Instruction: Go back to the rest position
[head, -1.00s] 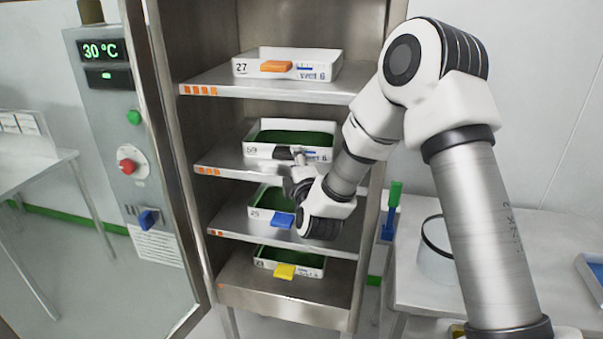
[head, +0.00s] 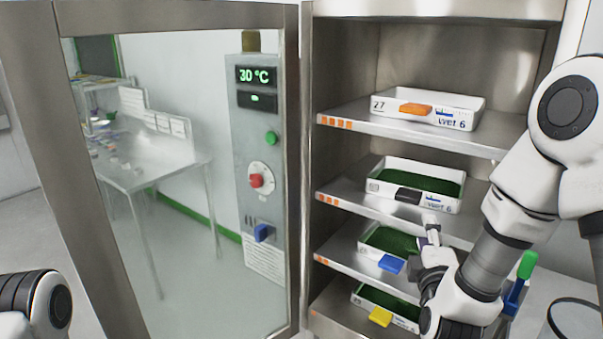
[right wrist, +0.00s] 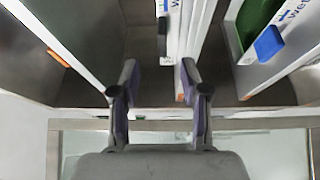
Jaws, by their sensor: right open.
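My right gripper (head: 432,226) is open and empty, just in front of the open cabinet (head: 310,150). It is near the front of the second shelf, right of and below the black tab (head: 408,195) of a white tray (head: 440,204) with green contents. In the right wrist view the two fingers (right wrist: 158,80) stand apart, with the black tab (right wrist: 162,27) beyond them and clear of them. My left arm shows only as a rounded link at the lower left of the head view; its gripper is out of view.
The top shelf bears a tray with an orange tab (head: 415,108). Lower trays have a blue tab (head: 391,263) and a yellow tab (head: 380,316). The open glass door (head: 170,200) stands at left. A green-handled tool (head: 526,265) is close right of my right forearm.

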